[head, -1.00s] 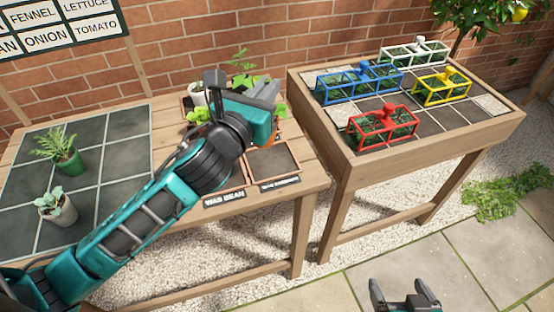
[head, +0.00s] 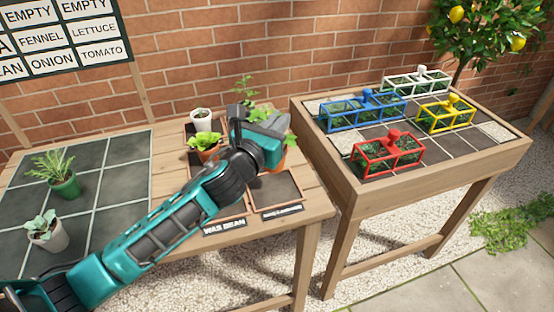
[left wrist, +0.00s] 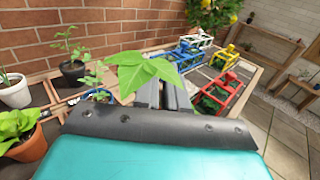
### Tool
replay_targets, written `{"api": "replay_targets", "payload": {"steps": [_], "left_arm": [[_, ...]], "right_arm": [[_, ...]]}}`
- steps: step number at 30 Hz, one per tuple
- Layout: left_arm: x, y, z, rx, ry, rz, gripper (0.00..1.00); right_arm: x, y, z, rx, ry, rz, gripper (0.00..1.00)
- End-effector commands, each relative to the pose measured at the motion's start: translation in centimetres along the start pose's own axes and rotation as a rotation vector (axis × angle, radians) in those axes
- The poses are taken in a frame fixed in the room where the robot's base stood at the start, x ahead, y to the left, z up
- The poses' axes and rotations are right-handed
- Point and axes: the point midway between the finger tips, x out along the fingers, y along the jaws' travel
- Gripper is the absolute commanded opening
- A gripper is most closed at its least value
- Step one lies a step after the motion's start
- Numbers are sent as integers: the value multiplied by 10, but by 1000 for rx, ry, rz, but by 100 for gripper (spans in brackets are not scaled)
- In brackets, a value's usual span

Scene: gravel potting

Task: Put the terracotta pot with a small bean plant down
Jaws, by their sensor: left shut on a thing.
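My left gripper (head: 262,125) is over the back right of the wooden table and is shut on the terracotta pot with a small bean plant (head: 289,160). Only a strip of the orange pot shows beside the gripper in the head view. Its green leaves (left wrist: 145,72) rise in front of the gripper fingers (left wrist: 165,95) in the left wrist view. The pot's base is hidden, so I cannot tell whether it touches the surface. An empty dark square tray (head: 277,188) with a wooden rim lies just in front of it. My right gripper is not in view.
A white pot (head: 201,121) and another terracotta pot with a leafy plant (head: 206,155) stand left of the gripper. A dark pot (left wrist: 72,72) stands behind. The raised bed (head: 345,165) with coloured cages is close on the right. A sign reads "WAS BEAN" (head: 224,227).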

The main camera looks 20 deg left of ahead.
Motion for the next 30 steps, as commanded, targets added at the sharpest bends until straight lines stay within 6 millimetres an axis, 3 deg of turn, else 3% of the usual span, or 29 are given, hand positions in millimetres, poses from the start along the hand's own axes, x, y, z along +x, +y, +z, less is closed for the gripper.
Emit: {"api": "replay_targets", "payload": {"steps": [1, 8, 16, 29, 30], "left_arm": [[0, 0, -16, -4, 1, 1, 0], [0, 0, -36, -1, -2, 1, 0], [0, 0, -74, -1, -1, 1, 0], [0, 0, -80, 1, -2, 0, 0], [0, 0, -80, 1, -2, 0, 13]], "right_arm": [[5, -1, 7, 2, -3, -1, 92], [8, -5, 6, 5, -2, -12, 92], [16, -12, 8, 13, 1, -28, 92], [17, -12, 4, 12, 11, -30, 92], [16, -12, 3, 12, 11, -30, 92]]}}
